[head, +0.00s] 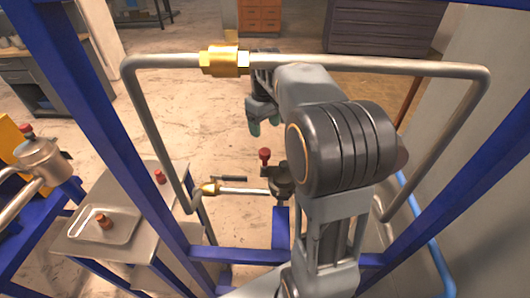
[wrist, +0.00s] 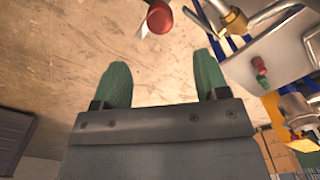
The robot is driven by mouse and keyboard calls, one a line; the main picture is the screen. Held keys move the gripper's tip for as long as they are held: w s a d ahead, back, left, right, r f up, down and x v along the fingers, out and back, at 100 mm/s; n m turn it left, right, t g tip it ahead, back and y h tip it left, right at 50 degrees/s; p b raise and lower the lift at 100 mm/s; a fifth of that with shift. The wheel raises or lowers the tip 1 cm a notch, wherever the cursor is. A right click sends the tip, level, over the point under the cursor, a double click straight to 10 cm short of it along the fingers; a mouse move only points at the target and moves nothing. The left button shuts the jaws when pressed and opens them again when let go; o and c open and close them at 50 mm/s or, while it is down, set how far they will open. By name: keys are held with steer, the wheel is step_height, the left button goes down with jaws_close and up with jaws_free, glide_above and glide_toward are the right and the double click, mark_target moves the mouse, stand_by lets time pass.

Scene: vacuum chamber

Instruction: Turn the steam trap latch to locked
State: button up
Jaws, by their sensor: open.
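A dark trap body (head: 284,188) sits on the lower pipe near the middle of the head view, partly hidden by my arm. A red knob (head: 264,154) stands up on its left side and looks like the latch handle; I cannot tell its setting. In the wrist view the red knob (wrist: 160,18) is at the top edge, beyond my fingertips. My gripper (head: 264,124) is open and empty, its green fingertips apart from the knob. In the wrist view my gripper (wrist: 162,72) shows both fingers spread with bare floor between them.
A pipe loop with a brass union (head: 225,60) crosses above the trap. A brass fitting (head: 208,188) and a dark lever (head: 228,178) lie to its left. Blue frame posts (head: 95,100) flank the area. A steel cabinet (head: 105,250) with red knobs stands at lower left.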

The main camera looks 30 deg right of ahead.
mark_target(265, 151)
step_height(265, 151, down, 11)
steer(key=shift+f, duration=0.1)
stand_by(0.3)
jaws_close()
steer(key=shift+d, duration=0.1)
stand_by(0.6)
